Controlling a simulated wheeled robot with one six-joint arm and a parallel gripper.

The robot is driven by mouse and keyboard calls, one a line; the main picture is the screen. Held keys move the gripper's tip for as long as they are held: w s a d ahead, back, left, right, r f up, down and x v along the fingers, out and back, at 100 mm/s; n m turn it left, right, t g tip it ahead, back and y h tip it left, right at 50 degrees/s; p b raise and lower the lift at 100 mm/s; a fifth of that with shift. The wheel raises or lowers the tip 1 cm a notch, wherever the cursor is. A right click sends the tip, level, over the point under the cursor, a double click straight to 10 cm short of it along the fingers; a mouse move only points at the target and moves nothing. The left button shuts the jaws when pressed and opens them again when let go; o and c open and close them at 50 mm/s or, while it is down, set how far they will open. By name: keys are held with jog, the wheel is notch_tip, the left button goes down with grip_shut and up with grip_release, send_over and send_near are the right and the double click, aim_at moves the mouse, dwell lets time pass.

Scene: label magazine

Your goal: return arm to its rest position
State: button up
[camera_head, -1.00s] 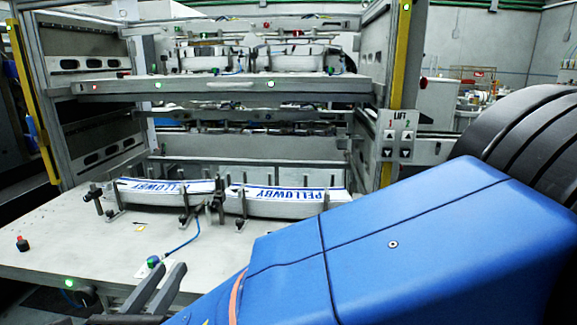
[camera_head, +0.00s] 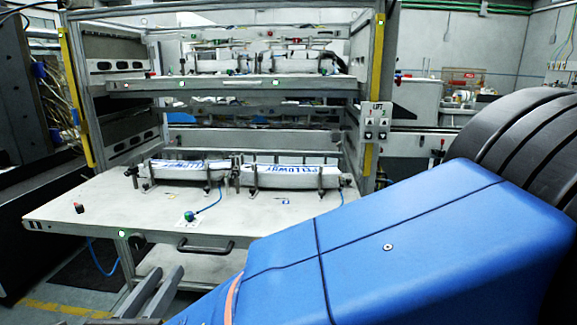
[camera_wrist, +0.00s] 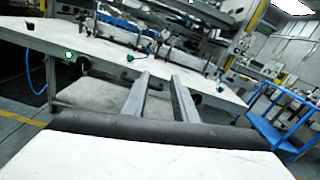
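My gripper (camera_head: 160,292) shows at the lower left of the head view, in front of the table's front edge. In the wrist view my gripper (camera_wrist: 158,84) has its two grey fingers apart, with nothing between them. My blue arm cover fills the lower right of the head view. Two stacks of labels, a left stack (camera_head: 188,174) and a right stack (camera_head: 290,177) with blue PELLOWBY print, lie in the holders on the lower table (camera_head: 120,205). My gripper is apart from them.
A metal rack with an upper shelf (camera_head: 230,86) holding more stacks stands over the table. A lift button panel (camera_head: 376,121) is on its right post. A black handle (camera_head: 205,247) is below the table edge. A blue cart (camera_wrist: 280,130) stands right in the wrist view.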

jog(key=w+d+f+m+g+h, duration=0.1)
jog(key=w+d+m+g+h, duration=0.2)
jog(key=d, duration=0.7)
jog(key=w+d+f+m+g+h, duration=0.15)
jog(key=w+d+m+g, duration=0.35)
jog(key=d, duration=0.6)
jog(key=w+d+f+m+g+h, duration=0.1)
jog(key=w+d+f+m+h, duration=0.3)
jog(key=d, duration=0.6)
jog(key=s+d+f+m+g+y, duration=0.1)
jog(key=s+d+m+g+y, duration=0.15)
jog(key=d+m, duration=0.35)
jog(key=s+d+f+m+g+y, duration=0.1)
jog(key=s+d+m+g, duration=0.2)
jog(key=d, duration=0.5)
jog(key=s+d+f+m+t+y, duration=0.1)
jog(key=s+d+f+m+y, duration=0.1)
jog(key=s+d+m+y, duration=0.4)
jog(key=s+m, duration=0.4)
jog(key=m, duration=0.6)
jog(key=shift+d+f, duration=0.2)
